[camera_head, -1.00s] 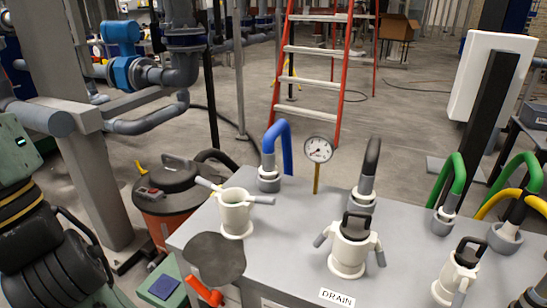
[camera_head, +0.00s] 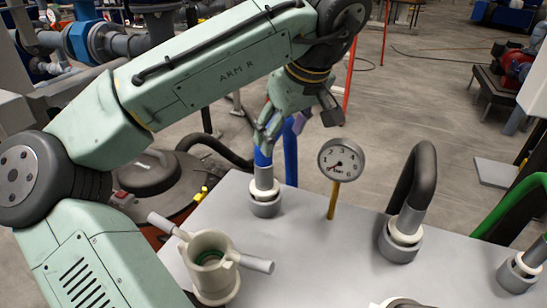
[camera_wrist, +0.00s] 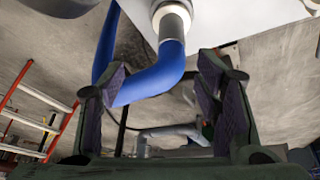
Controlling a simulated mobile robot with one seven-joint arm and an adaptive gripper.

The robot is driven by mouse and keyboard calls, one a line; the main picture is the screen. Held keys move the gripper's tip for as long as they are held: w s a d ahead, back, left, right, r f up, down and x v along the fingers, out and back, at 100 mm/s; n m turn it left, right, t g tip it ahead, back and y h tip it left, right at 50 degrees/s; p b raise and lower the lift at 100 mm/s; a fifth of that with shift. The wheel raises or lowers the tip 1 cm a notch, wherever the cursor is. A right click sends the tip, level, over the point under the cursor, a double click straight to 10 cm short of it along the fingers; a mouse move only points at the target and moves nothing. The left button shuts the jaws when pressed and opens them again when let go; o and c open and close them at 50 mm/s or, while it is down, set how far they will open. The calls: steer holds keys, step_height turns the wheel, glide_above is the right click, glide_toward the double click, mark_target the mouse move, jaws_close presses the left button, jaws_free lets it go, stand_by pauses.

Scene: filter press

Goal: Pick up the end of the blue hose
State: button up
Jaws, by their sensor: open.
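The blue hose (camera_head: 291,158) rises behind the grey tabletop and bends over to its end, which sits in a grey socket (camera_head: 265,206) with a white collar at the back left. My gripper (camera_head: 283,128) is at the top of the bend and hides most of it. In the wrist view the blue bend (camera_wrist: 152,80) shows in the gap between my two open fingers (camera_wrist: 163,85), nearer the left one. The white collar (camera_wrist: 172,14) lies beyond them. I cannot tell whether a finger touches the hose.
A pressure gauge (camera_head: 342,160) on a yellow stem stands just right of the hose. A white cup fitting with handles (camera_head: 210,262) is in front. A black hose (camera_head: 412,180) and a green hose (camera_head: 515,205) stand further right. A red ladder (camera_wrist: 50,135) is behind.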

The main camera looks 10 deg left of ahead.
mark_target(267, 159)
steer(key=shift+g, duration=0.3)
steer(key=x, duration=0.7)
steer(key=a+x, duration=0.1)
steer(key=x, duration=0.3)
steer(key=shift+s+r, duration=0.1)
steer(key=shift+s, duration=0.3)
jaws_close()
